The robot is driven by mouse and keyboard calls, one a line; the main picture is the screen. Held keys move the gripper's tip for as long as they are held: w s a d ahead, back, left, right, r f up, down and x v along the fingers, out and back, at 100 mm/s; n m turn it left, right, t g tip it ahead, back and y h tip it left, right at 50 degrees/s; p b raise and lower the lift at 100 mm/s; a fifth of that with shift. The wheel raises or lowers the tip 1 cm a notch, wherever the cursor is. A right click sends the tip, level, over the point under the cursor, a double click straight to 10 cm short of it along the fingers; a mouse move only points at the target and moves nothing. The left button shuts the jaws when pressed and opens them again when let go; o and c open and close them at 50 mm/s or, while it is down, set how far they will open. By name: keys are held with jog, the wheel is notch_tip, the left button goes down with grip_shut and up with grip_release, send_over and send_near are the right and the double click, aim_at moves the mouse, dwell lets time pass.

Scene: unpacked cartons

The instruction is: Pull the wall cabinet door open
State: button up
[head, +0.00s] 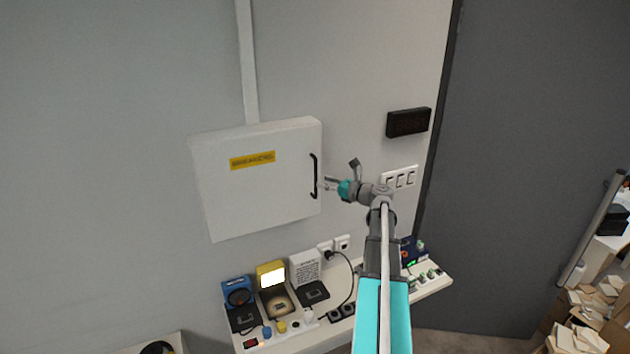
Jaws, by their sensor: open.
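The white wall cabinet (250,195) hangs on the grey wall with its door shut. It bears a yellow label (252,160) that seems to read "BREAKERS". A black vertical bar handle (314,176) is on the right side of the door. My gripper (322,185) is open, just right of the handle and at about its lower half, with its fingers pointing left toward it. I cannot tell whether the fingertips touch the handle or reach around it.
A narrow shelf (432,289) below holds several devices, including a yellow box (271,273) and a blue one (237,290). White switches (399,178) and a black display (408,122) are on the wall to the right. Cardboard cartons (573,338) lie at the lower right.

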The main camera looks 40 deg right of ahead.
aim_at(315, 196)
jog(key=shift+x, duration=2)
grip_shut()
jog(key=shift+s+a, duration=0.1)
